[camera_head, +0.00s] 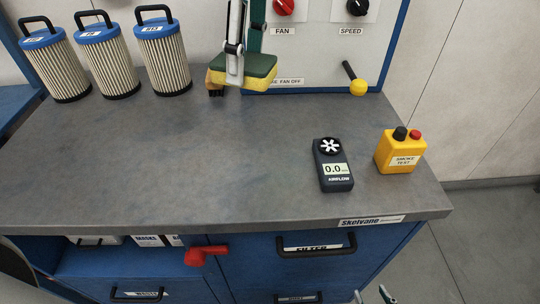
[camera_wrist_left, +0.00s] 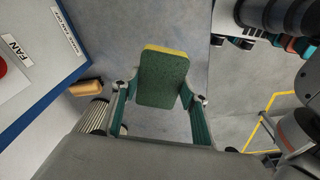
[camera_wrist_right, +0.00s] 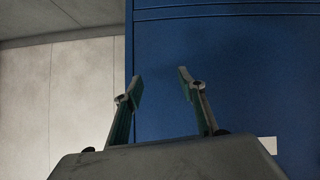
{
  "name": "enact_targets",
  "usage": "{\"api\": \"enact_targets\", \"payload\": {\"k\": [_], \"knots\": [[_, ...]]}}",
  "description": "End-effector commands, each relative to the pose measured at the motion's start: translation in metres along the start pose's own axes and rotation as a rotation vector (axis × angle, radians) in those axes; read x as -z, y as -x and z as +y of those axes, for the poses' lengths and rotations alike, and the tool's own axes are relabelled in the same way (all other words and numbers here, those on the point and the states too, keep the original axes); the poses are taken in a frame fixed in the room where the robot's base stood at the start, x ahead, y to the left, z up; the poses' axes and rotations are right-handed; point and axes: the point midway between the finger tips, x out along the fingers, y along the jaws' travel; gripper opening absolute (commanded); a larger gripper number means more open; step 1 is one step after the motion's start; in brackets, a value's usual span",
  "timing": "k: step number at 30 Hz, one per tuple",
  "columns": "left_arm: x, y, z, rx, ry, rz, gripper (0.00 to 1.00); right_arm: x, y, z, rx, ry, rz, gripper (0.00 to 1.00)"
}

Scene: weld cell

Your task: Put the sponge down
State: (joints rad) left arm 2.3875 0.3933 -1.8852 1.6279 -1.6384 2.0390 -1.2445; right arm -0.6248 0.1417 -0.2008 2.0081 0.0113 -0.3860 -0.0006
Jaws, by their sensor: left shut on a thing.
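The sponge (camera_head: 258,68), green on top and yellow below, is in my left gripper (camera_head: 236,62) at the back of the grey workbench (camera_head: 230,150), in front of the control panel. In the left wrist view the sponge (camera_wrist_left: 163,80) sits between the two fingers, its green face toward the camera. It looks a little above the bench top, but its exact height is hard to tell. My right gripper (camera_wrist_right: 158,88) is open and empty in front of a blue surface; its fingertips show low in the head view (camera_head: 372,296).
Several filter cartridges (camera_head: 108,65) stand at the back left. A brown brush (camera_head: 215,90) lies just behind the sponge. The control panel (camera_head: 325,45) has a lever with a yellow knob (camera_head: 358,87). An airflow meter (camera_head: 333,165) and a yellow smoke tester (camera_head: 400,152) are at right. The bench's middle is clear.

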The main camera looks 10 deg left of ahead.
Motion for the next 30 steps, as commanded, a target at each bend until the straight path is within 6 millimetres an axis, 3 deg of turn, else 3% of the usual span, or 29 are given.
{"api": "enact_targets", "payload": {"k": [4,7,13,21,30], "knots": [[-0.001,-0.003,-0.002,0.000,-0.006,0.000,0.20,-0.004,-0.002,-0.002,0.003,0.001,-0.004,0.40],[-0.002,-0.018,-0.003,0.004,-0.008,0.000,0.20,-0.010,-0.003,-0.004,0.006,0.001,-0.011,0.40],[-0.009,-0.067,-0.003,0.008,-0.010,-0.001,0.20,-0.028,-0.004,-0.009,0.010,0.008,-0.032,0.40],[-0.016,-0.125,-0.003,0.005,-0.008,0.000,0.20,-0.034,-0.007,-0.003,-0.003,0.018,-0.036,0.40],[-0.019,-0.146,-0.002,0.000,-0.006,-0.001,0.20,-0.028,-0.011,0.001,-0.009,0.025,-0.026,0.40]]}}
